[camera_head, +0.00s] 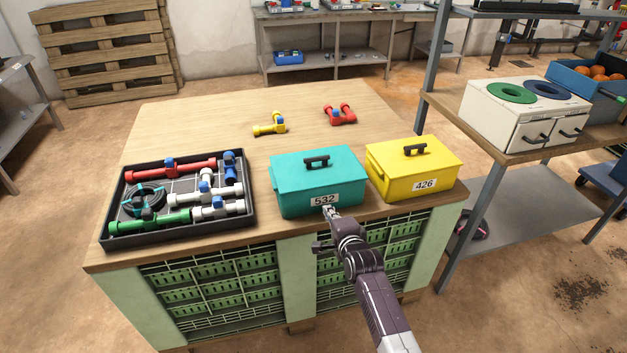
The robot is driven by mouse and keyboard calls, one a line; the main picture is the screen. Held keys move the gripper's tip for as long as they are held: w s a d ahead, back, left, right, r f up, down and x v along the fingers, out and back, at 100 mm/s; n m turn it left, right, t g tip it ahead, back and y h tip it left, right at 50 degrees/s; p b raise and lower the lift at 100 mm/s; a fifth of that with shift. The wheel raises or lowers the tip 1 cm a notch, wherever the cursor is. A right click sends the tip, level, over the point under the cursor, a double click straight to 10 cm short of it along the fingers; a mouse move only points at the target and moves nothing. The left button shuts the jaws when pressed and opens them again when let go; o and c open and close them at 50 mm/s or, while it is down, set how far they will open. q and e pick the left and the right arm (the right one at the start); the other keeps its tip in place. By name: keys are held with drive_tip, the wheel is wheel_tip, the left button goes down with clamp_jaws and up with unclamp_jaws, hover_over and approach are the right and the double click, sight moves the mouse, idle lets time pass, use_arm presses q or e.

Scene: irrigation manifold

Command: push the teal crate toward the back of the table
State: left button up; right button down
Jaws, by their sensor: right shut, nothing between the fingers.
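The teal crate (290,190) is a closed box with a black lid handle and a white label reading 532. It stands near the front edge of the wooden table (200,112). My right gripper (328,211) is shut and empty at the crate's front face, just below the label. It looks touching or very close; I cannot tell which. My left gripper is not in view.
A yellow crate (392,184) labelled 426 stands close to the right. A black tray (181,239) of pipe fittings lies to the left. Behind the teal crate lie a yellow fitting (270,125) and a red fitting (340,116); the table between is bare.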

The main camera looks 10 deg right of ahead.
sight(324, 202)
drive_tip(key=shift+w+a+f+b, duration=0.1)
drive_tip(key=shift+w+b, duration=1.5)
drive_tip(key=shift+w, duration=0.8)
drive_tip(key=shift+w+b, duration=0.95)
drive_tip(key=shift+w, duration=0.25)
drive_tip(key=shift+w+b, duration=0.8)
drive_tip(key=shift+w, duration=0.1)
drive_tip(key=shift+w+a, duration=0.1)
drive_tip(key=shift+w, duration=0.2)
drive_tip(key=shift+w+b, duration=0.55)
drive_tip(key=shift+b, duration=0.3)
drive_tip(key=shift+w+b, duration=0.3)
drive_tip(key=shift+w, duration=0.1)
